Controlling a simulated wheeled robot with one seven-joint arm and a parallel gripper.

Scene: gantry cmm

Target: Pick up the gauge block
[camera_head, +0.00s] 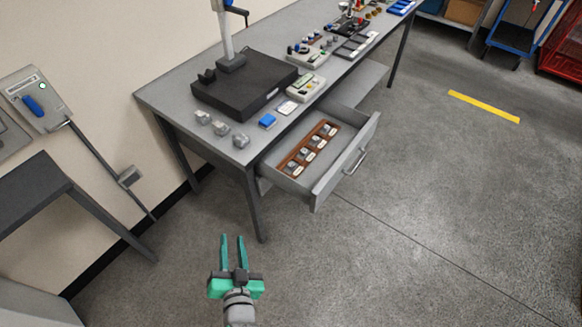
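My gripper (232,239) is open and empty, its two teal fingers apart, over the floor in front of the workbench and short of the open drawer. The open drawer (346,170) holds a brown wooden rack (282,166) with several small grey metal pieces in a row and pale labels beside them. Several small grey metal pieces (221,128) also stand on the bench's near left corner. They are too small for me to tell which piece is the gauge block.
A dark table (38,190) stands at left.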

